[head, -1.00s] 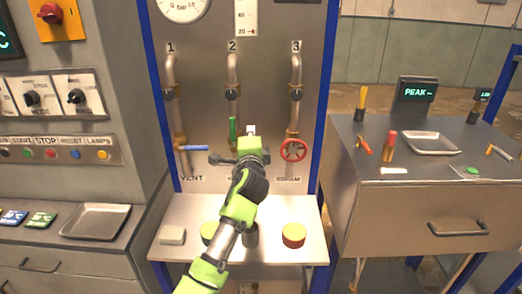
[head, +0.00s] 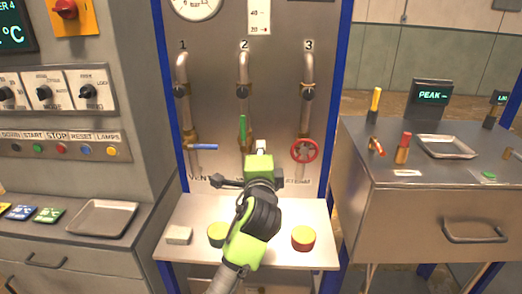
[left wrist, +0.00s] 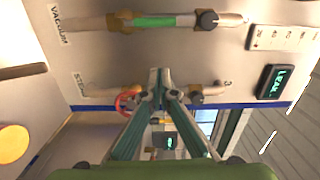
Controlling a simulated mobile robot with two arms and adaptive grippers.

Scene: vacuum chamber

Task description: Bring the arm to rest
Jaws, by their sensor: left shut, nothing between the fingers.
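My left gripper (head: 261,147) is shut and empty in front of the valve panel (head: 330,120), below and right of the green valve handle (head: 242,128). In the left wrist view its two fingers meet at the tips (left wrist: 157,75), with nothing between them. My left arm rises from the bottom of the head view and covers part of the shelf and the lower panel labels. The red handwheel (head: 304,150) is right of the gripper and the blue lever (head: 203,147) is left of it. Whether the gripper touches the panel is hard to tell. My right gripper is not in view.
A control cabinet (head: 130,75) stands left. A metal bench (head: 400,210) with tools and a tray (head: 445,146) stands right.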

